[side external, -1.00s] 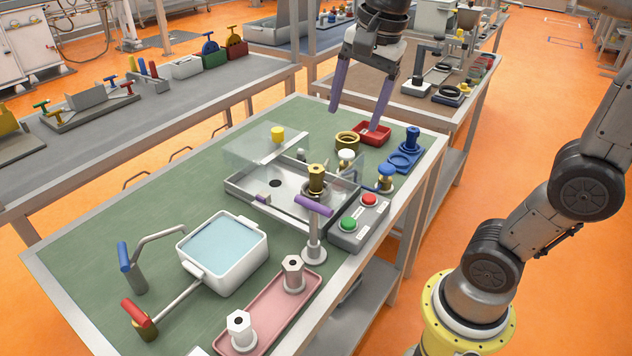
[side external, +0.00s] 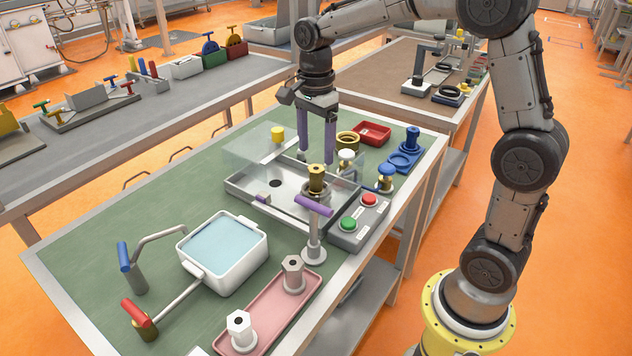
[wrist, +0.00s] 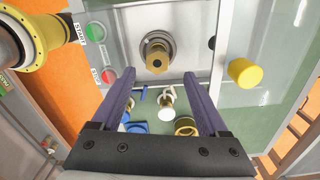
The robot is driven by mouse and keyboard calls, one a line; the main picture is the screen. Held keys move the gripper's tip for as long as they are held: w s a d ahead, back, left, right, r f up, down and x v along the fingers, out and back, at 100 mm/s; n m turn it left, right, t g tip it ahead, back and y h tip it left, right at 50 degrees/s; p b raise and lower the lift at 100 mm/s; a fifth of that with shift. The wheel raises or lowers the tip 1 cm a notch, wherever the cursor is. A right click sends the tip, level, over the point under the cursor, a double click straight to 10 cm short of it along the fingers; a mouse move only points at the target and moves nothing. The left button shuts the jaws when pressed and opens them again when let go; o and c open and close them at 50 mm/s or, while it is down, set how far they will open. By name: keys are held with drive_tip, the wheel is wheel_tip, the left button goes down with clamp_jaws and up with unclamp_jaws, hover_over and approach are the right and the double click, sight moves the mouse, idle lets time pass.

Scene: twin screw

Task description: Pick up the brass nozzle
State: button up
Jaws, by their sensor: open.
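The brass nozzle (side external: 316,180) stands upright on a round grey seat at the right end of the shallow metal tray (side external: 240,196). In the wrist view the gripper (wrist: 159,77) is open and empty. The nozzle lies beyond the fingertips there, about centred between them sideways.
A clear panel (side external: 255,147) and a yellow knob (side external: 277,135) are left of the fingers. A purple-handled lever (side external: 314,207) stands in front of the nozzle. A button box (side external: 358,222), white-topped valve (side external: 346,160), brass ring (side external: 347,140) and red tray (side external: 372,134) are to the right.

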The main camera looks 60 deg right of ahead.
sight(317, 168)
drive_tip(key=shift+s+a+f, duration=0.1)
drive_tip(key=shift+f, duration=1.45)
drive_tip(key=shift+s+a+f, duration=0.1)
drive_tip(key=shift+f, duration=1.4)
clamp_jaws()
